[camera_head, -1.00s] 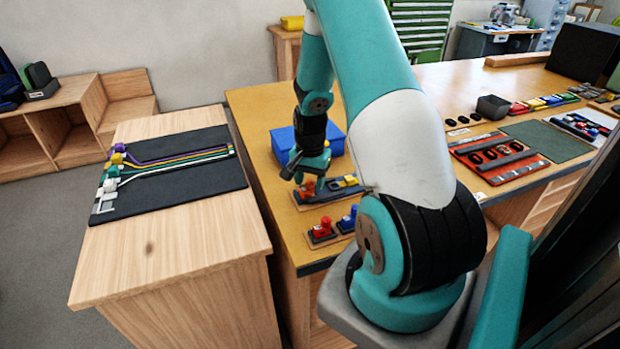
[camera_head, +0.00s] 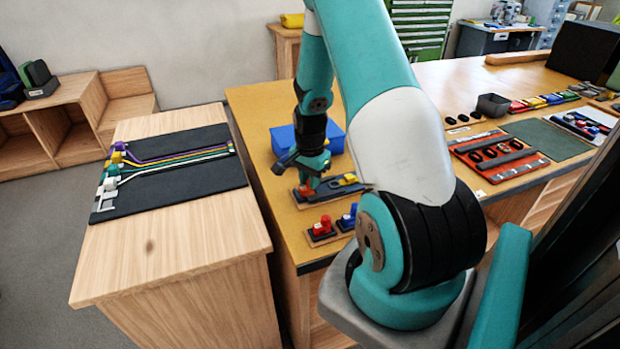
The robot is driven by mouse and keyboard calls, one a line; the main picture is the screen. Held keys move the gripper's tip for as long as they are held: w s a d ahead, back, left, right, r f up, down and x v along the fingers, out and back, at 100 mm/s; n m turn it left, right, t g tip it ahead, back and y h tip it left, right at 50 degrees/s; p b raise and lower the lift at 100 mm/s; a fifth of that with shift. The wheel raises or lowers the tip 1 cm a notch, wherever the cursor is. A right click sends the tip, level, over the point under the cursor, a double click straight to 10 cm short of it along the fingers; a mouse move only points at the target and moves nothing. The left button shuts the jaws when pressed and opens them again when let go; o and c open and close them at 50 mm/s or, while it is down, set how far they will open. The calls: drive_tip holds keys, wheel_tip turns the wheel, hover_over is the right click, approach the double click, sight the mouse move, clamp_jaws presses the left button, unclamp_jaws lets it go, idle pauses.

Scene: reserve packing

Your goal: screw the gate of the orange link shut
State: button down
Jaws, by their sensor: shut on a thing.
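The orange link (camera_head: 304,190) sits on a small wooden board (camera_head: 322,197) at the near left part of the yellow-topped table. My gripper (camera_head: 308,184) points down over it and is shut on a part of it. The fingers cover most of the link, so I cannot make out its gate or how far it is screwed. A yellow link (camera_head: 349,178) lies on the same board, to the right of my gripper.
A blue box (camera_head: 283,140) stands just behind my gripper. Red (camera_head: 325,222) and blue (camera_head: 350,213) pieces stand on small boards in front. The black mat (camera_head: 170,172) with coloured straps lies on the left table.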

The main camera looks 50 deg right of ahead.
drive_tip(key=c, duration=0.9)
unclamp_jaws()
drive_tip(key=shift+c, duration=0.2)
drive_tip(key=shift+r, duration=0.15)
wheel_tip(320, 180, up, 17)
drive_tip(key=b, duration=0.3)
drive_tip(key=s+a+r+n+t+y, duration=0.1)
drive_tip(key=a+r+n, duration=0.2)
drive_tip(key=a+n, duration=0.7)
drive_tip(key=s+a+r+n+y, duration=0.1)
drive_tip(key=a+r+n, duration=0.15)
drive_tip(key=a, duration=1.25)
drive_tip(key=s+a+r+n+g+y, duration=0.1)
drive_tip(key=s+a+n+y, duration=0.1)
drive_tip(key=s+a+n, duration=1)
drive_tip(key=shift+s+a+n, duration=0.35)
drive_tip(key=shift+s+a, duration=0.3)
drive_tip(key=shift+a, duration=0.25)
